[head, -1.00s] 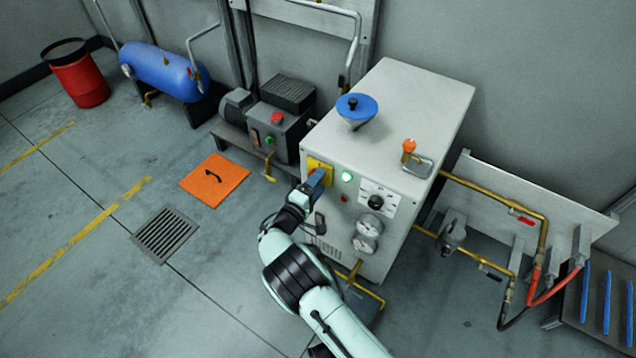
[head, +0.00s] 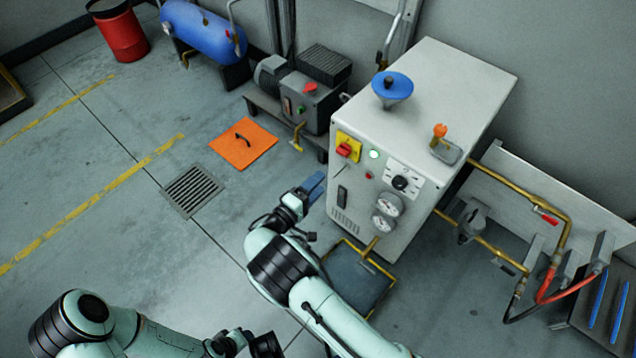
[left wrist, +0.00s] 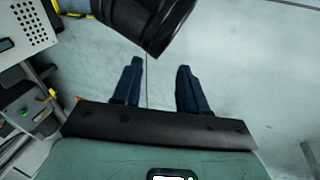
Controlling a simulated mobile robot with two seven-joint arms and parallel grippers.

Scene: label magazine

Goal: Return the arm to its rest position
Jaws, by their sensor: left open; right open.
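My right gripper (head: 314,185) is in front of the grey cabinet (head: 455,85), below and left of the red knob on its yellow plate (head: 345,150). Its blue fingers are apart from the knob and look empty; the gap between them does not show clearly. My right arm reaches in from the bottom right. My left arm is bent low at the bottom left of the head view. In the left wrist view my left gripper (left wrist: 160,66) is open and empty, its two dark blue fingers spread over the floor.
The cabinet front carries a lit green lamp (head: 374,155), a black dial (head: 400,183) and gauges (head: 389,206). A blue funnel (head: 392,92) sits on top. Brass pipes (head: 520,190) run along the right. An orange floor plate (head: 243,146) and a drain grate (head: 191,191) lie left on open floor.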

